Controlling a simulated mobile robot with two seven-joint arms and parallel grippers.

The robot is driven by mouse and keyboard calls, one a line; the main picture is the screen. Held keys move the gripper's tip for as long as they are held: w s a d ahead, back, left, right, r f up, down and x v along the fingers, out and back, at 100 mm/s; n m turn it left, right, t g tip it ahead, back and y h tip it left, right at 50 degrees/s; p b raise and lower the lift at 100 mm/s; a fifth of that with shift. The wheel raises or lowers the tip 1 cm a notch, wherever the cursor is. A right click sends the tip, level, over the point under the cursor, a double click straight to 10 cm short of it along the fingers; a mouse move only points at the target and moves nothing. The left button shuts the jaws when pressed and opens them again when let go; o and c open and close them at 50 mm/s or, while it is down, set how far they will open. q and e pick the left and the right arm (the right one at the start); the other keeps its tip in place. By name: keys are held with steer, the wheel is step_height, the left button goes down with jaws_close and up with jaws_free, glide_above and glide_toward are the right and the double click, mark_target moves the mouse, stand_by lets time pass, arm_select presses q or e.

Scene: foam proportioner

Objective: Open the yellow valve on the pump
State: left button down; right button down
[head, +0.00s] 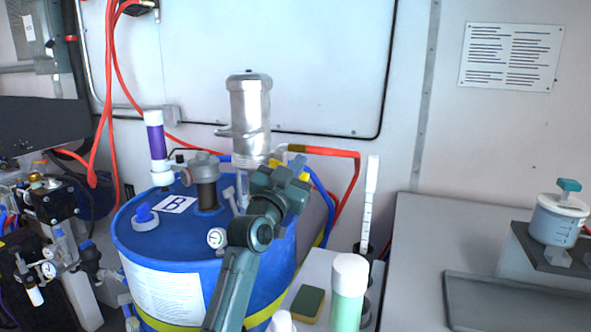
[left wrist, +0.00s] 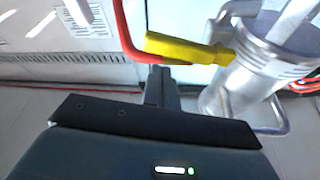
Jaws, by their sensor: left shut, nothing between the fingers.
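The yellow valve (left wrist: 185,49) shows in the left wrist view as a yellow handle between the red hose and the silver pump (left wrist: 265,75). In the head view a small yellow part (head: 296,148) shows where the red hose meets the pump (head: 250,115); the rest there is hard to make out. My left gripper (head: 282,186) is in front of and below that part, beside the pump. In the left wrist view its fingers (left wrist: 161,78) are shut and empty, close below the yellow handle in the picture. Contact cannot be told. My right gripper is not in view.
The pump stands on a blue drum (head: 175,255) with a purple-and-white tube (head: 156,140) and gauge on top. Red hose (head: 335,153) and blue hose run behind my gripper. A white-capped green bottle (head: 348,300) and a sponge (head: 307,302) are at the lower right.

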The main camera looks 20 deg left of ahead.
arm_select(q)
steer(key=shift+a+f, duration=0.15)
steer(key=shift+f, duration=0.55)
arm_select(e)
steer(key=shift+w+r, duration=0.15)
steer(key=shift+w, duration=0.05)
arm_select(q)
steer(key=shift+f+m+h, duration=0.3)
steer(key=shift+m+h, duration=0.1)
steer(key=shift+m, duration=0.4)
steer(key=a+f+m+g+h+p, duration=0.2)
steer(key=a+f+m+h+p, duration=0.1)
steer(key=m, duration=0.7)
step_height(320, 180, down, 2)
steer(key=shift+a+f+g, duration=0.2)
steer(key=shift+a+g, duration=0.2)
steer(key=shift+a, duration=0.35)
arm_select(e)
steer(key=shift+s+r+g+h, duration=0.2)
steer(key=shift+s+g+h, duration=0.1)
arm_select(q)
steer(key=shift+w+a, duration=0.1)
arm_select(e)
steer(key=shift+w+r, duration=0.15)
